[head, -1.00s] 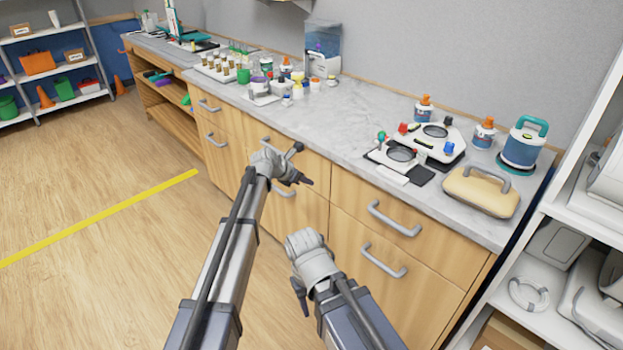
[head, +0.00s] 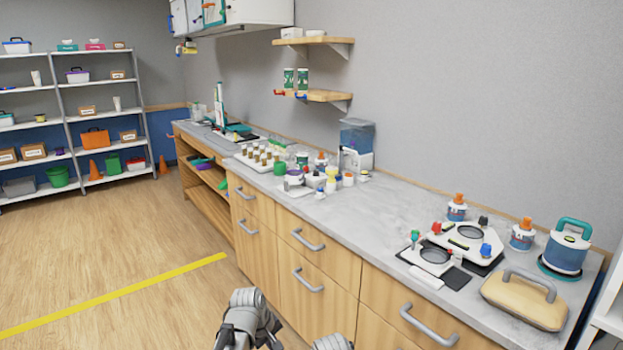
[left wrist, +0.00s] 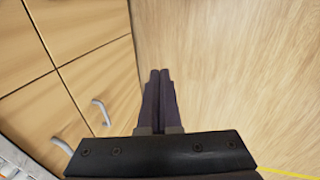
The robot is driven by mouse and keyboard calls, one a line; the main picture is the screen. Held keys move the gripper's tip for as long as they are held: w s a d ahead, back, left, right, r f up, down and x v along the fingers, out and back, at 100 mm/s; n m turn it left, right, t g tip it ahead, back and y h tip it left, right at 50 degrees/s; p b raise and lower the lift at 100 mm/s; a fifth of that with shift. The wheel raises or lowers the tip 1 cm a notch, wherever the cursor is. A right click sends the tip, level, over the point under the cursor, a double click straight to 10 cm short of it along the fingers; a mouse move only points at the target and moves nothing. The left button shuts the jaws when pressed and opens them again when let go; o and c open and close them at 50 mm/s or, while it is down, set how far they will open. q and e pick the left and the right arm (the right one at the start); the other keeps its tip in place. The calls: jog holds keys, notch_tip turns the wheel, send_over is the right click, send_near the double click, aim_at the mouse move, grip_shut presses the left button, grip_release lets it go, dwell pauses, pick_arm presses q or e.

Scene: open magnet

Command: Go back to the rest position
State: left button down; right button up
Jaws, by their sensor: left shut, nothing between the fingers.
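My left gripper (left wrist: 160,75) is shut and empty in the left wrist view, with its two dark fingers side by side. It points down over the wooden floor (left wrist: 240,70), beside the cabinet fronts (left wrist: 65,60). In the head view only the grey wrist of my left arm shows clearly at the bottom edge, in front of the drawers (head: 315,258). Just the top of my right wrist shows at the bottom edge; its gripper is below the picture.
The marble counter (head: 385,205) holds bottles, a vial rack (head: 262,158), white devices and a beige case (head: 522,300). Drawer handles (head: 308,281) stick out. A white shelf (head: 605,322) stands at right. Open floor (head: 100,255) with a yellow line (head: 120,292) lies at left.

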pick_arm(q)
jog(key=s+a+m+g+y, duration=0.1)
jog(key=s+a+m, duration=0.25)
jog(key=s, duration=0.25)
jog(key=s+a+m+y, duration=0.1)
jog(key=s+a+m, duration=0.25)
jog(key=s, duration=0.25)
jog(key=s+d+r+m+g+y+p, duration=0.1)
jog(key=s+d+r+m+p, duration=0.4)
jog(key=d+r+p, duration=0.4)
jog(key=shift+s+d+g+y+p, duration=0.3)
jog(key=shift+s+d+p, duration=0.25)
jog(key=shift+d, duration=0.2)
